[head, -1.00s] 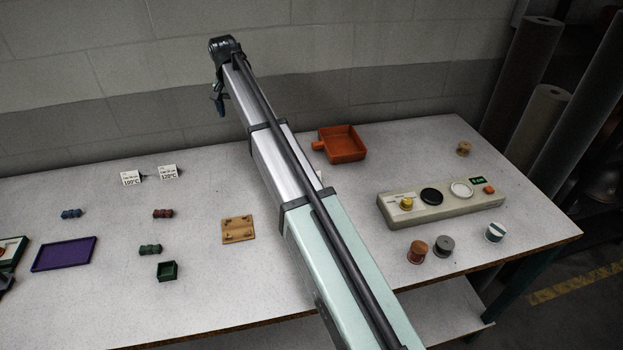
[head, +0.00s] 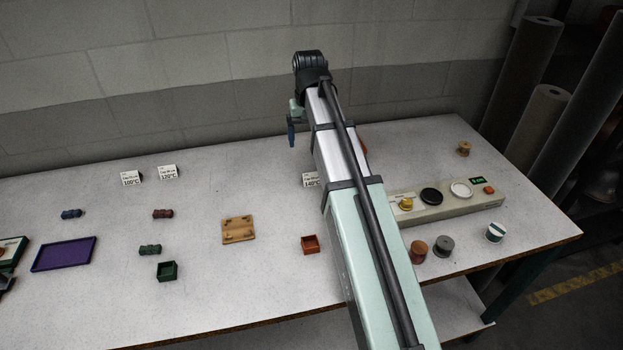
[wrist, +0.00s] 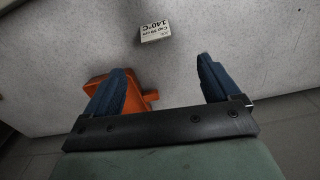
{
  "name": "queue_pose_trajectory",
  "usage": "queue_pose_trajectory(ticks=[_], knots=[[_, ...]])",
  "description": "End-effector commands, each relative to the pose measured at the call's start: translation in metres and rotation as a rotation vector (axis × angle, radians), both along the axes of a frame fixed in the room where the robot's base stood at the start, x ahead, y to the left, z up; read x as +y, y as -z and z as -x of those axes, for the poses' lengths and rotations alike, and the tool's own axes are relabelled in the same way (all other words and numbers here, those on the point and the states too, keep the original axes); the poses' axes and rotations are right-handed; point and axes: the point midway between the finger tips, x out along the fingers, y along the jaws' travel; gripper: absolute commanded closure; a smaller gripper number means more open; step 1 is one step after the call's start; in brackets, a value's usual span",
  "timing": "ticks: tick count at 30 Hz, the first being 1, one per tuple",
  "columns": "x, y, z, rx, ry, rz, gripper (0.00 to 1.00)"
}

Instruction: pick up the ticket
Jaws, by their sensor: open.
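A small white folded card printed "Cap 59 cm" and "140°C" (wrist: 155,33) stands on the table; I take it as a ticket. In the head view this card (head: 310,179) shows just left of my arm, partly hidden by it. Two similar cards, "100°C" (head: 131,178) and "120°C" (head: 168,172), stand further left. My gripper (wrist: 161,67) is open and empty, its blue fingers apart. In the wrist view the 140°C card lies beyond the fingertips, roughly centred between them and not touched. In the head view the gripper (head: 292,132) is above the table's back part.
A beige control panel (head: 445,208) and several spools stand right of my arm. A small orange box (head: 310,244), a wooden plate (head: 238,230) and a purple tray (head: 63,254) lie left of it.

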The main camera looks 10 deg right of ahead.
Motion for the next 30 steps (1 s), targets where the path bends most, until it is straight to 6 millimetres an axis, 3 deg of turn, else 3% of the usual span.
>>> queue_pose_trajectory(ticks=[7,21,30], knots=[[0.000,0.007,0.002,0.014,-0.087,0.000,0.11],[0.000,0.072,0.002,0.013,-0.086,0.000,0.11],[-0.001,0.087,0.002,0.011,-0.086,0.000,0.11]])
